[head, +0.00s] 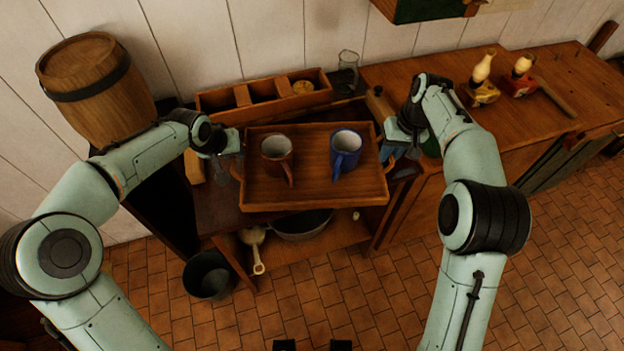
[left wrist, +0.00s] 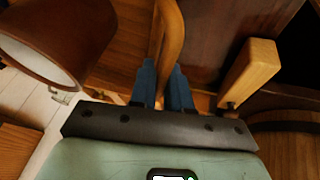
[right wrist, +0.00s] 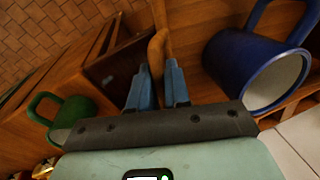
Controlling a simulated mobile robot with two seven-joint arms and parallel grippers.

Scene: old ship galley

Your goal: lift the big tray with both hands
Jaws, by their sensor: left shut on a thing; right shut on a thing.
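The big wooden tray (head: 312,192) is in the middle of the head view, above the shelf unit. A brown mug (head: 277,152) and a blue mug (head: 345,152) stand on it. My left gripper (head: 236,168) is shut on the tray's left handle; the handle (left wrist: 170,45) runs between the blue fingers in the left wrist view. My right gripper (head: 386,152) is shut on the right handle; that handle (right wrist: 157,50) shows between the fingers in the right wrist view. The tray looks about level. How high it is above the surface beneath is hard to tell.
A compartment box (head: 265,95) and a glass jug (head: 348,68) stand behind the tray. A barrel (head: 95,85) is at the left. A green mug (right wrist: 68,112) is close to my right gripper. A pan (head: 302,225) and a scoop (head: 255,245) are below.

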